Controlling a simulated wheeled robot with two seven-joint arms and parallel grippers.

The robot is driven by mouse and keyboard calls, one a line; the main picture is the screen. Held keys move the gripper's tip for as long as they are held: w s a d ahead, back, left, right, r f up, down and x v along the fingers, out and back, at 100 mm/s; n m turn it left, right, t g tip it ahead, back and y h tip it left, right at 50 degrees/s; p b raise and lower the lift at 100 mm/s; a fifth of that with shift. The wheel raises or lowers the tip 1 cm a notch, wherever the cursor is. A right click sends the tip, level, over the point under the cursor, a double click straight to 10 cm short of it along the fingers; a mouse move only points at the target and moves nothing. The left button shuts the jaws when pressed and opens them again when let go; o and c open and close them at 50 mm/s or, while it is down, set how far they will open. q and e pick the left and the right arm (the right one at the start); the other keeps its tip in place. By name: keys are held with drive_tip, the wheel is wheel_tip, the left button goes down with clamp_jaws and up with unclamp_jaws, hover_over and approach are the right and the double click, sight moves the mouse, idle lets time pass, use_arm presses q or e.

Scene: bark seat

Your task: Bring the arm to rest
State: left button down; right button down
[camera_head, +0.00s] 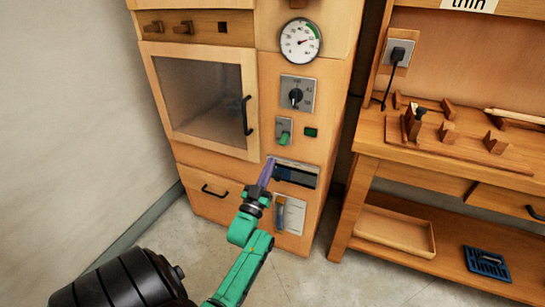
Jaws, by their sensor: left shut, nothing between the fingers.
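My left arm comes in from the bottom, green and black. Its gripper (267,172) is in front of the lower right part of a wooden cabinet (222,213). Its purple-grey fingers are together with nothing between them and point up, overlapping the left end of a dark slot panel (297,174). I cannot tell whether the fingertips touch the panel. My right gripper is not in view.
The cabinet has a glass door (205,103), a gauge (300,41), a dial (296,95) and a green switch (284,137). A wooden workbench (440,165) stands at right, with a tray (396,231) and a blue rack (487,262) below. Floor is clear between.

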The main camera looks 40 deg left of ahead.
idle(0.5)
use_arm(q)
drive_tip(key=s+d+f+m+g+h, duration=0.1)
drive_tip(key=d+f+g+h, duration=0.25)
drive_tip(key=f, duration=0.95)
drive_tip(key=s+d+f+m+g+h, duration=0.15)
drive_tip(key=d+f+g, duration=0.3)
drive_tip(key=f, duration=0.75)
drive_tip(key=s+d+f+m+g+h, duration=0.1)
drive_tip(key=s+d+f+g, duration=0.2)
drive_tip(key=s+f, duration=0.45)
drive_tip(key=s+d+f+m+g+h, duration=0.1)
drive_tip(key=s+d+f+g, duration=0.2)
drive_tip(key=s+f, duration=0.45)
drive_tip(key=s+d+f+m+g, duration=0.1)
drive_tip(key=s+f+g, duration=0.2)
drive_tip(key=s+f, duration=0.35)
drive_tip(key=s+d+f+m+g, duration=0.1)
drive_tip(key=s+f+g, duration=0.2)
drive_tip(key=s, duration=0.7)
drive_tip(key=s+r+p, duration=0.4)
drive_tip(key=r+p, duration=1)
drive_tip(key=p, duration=0.2)
drive_tip(key=shift+a+g, duration=0.25)
drive_tip(key=shift+g, duration=0.15)
